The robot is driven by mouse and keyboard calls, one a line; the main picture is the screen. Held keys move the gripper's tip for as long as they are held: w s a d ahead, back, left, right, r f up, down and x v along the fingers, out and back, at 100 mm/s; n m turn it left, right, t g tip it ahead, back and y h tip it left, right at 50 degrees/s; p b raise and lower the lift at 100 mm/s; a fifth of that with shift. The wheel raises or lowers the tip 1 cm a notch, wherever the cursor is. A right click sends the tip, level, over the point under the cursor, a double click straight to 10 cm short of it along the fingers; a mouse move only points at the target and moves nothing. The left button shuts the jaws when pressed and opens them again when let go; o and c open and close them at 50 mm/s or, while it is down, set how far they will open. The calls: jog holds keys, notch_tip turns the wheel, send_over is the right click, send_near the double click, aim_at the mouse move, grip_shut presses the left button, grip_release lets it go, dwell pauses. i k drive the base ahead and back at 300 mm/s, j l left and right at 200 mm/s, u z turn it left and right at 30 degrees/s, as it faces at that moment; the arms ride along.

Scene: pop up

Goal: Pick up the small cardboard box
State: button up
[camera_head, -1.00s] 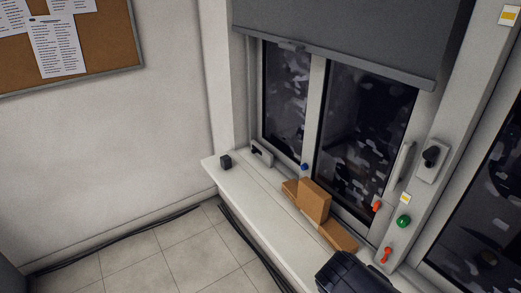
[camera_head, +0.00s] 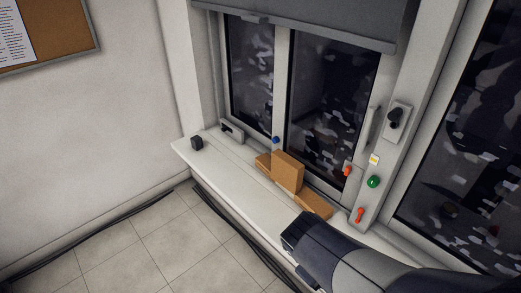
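Several brown cardboard pieces sit together on the white windowsill (camera_head: 225,178). A larger cardboard box (camera_head: 287,171) stands upright in the middle. I cannot tell for sure which one the task means. My gripper (camera_head: 298,234) is at the dark end of my arm, at the lower right, in front of the flat box in the picture and apart from the upright one. Its fingers cannot be made out, and nothing is seen held.
A small black cube (camera_head: 197,143) stands at the sill's left end, near a grey window handle piece (camera_head: 232,131). A blue knob (camera_head: 276,140), a green button (camera_head: 373,181) and red handles (camera_head: 360,215) are by the window frame. The left sill is mostly clear.

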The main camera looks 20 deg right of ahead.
aim_at(285, 170)
jog(key=i+j+z, duration=0.15)
jog(key=i+z, duration=0.3)
jog(key=i+j+z, duration=0.45)
jog(key=i+l, duration=0.1)
